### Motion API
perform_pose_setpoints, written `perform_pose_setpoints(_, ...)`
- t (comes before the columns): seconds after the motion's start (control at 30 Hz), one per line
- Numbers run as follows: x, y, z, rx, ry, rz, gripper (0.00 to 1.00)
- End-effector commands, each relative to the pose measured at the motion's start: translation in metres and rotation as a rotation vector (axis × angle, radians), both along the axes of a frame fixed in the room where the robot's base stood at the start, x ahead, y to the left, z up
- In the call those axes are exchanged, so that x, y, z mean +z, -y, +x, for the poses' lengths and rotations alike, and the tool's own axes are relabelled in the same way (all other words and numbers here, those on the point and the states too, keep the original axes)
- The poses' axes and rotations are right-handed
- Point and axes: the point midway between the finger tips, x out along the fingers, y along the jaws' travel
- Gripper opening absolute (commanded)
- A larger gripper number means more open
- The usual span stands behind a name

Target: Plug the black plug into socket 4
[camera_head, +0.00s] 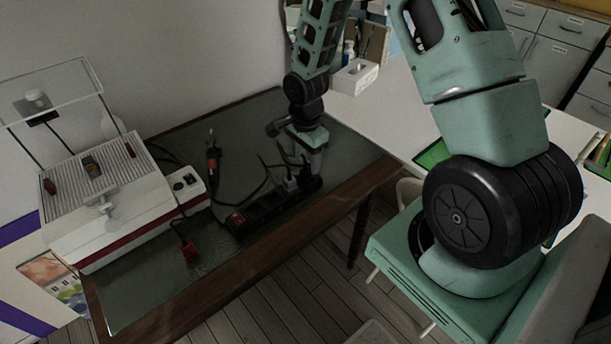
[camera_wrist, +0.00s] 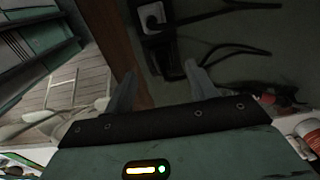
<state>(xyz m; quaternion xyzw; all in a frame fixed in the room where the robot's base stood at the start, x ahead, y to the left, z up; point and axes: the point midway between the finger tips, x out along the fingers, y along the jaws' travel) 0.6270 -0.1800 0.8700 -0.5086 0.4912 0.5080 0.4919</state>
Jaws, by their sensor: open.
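A black power strip (camera_head: 268,210) lies on the dark table top, its red switch (camera_head: 237,220) at the near left end. My gripper (camera_head: 302,166) is over the strip's far right end, fingers pointing down. In the wrist view its open fingers (camera_wrist: 160,70) stand either side of the strip's dark end (camera_wrist: 167,62), with nothing clearly held. A pale plug (camera_wrist: 152,17) with a black cord sits in the strip beside that end; it also shows in the head view (camera_head: 290,184). Black cords (camera_wrist: 228,47) run from this area. I cannot pick out the black plug or read socket numbers.
A red plug (camera_head: 189,250) lies left of the strip near a white socket box (camera_head: 184,186). A red-handled tool (camera_head: 213,156) lies behind. A white machine (camera_head: 105,195) fills the table's left side. The wooden front edge (camera_head: 300,228) is close to the strip.

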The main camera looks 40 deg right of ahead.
Motion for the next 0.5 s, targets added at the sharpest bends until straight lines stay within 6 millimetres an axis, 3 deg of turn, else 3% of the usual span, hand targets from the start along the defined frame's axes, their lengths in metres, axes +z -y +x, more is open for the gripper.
perform_pose_setpoints(0.33,-0.041,0.002,0.003,0.002,-0.005,0.000,0.56)
perform_pose_setpoints(0.5,-0.050,0.002,0.004,0.000,-0.001,0.000,0.56)
